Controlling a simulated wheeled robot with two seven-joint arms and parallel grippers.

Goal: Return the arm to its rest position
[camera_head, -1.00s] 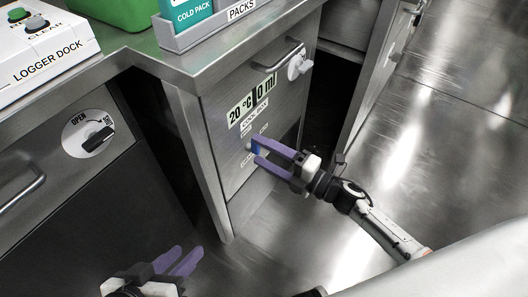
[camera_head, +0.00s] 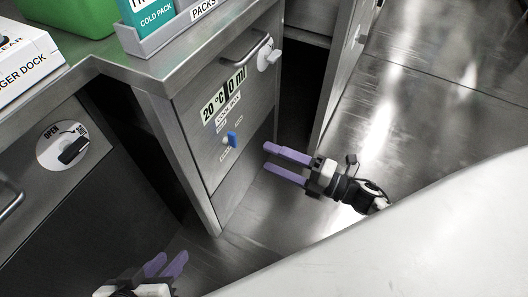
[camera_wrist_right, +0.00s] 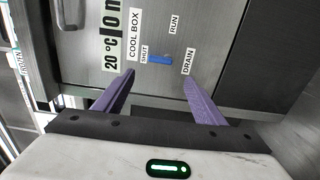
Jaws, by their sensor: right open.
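My right gripper (camera_head: 286,165) is open and empty, with purple fingers, a short way right of the cool box front (camera_head: 205,152). The blue lever (camera_head: 231,139) on that front is apart from the fingers. In the right wrist view the two fingers (camera_wrist_right: 158,90) stand wide apart, and the blue lever (camera_wrist_right: 160,60) shows beyond them between the SHUT and DRAIN labels. My left gripper (camera_head: 166,266) is at the bottom edge of the head view, its two purple fingertips apart with nothing seen between them.
A metal counter (camera_head: 150,75) holds a grey tray (camera_head: 185,32) of cold packs, a green bin (camera_head: 85,15) and a logger dock (camera_head: 25,62). A drawer handle (camera_head: 246,47) juts out above. Bare floor (camera_head: 420,95) lies to the right.

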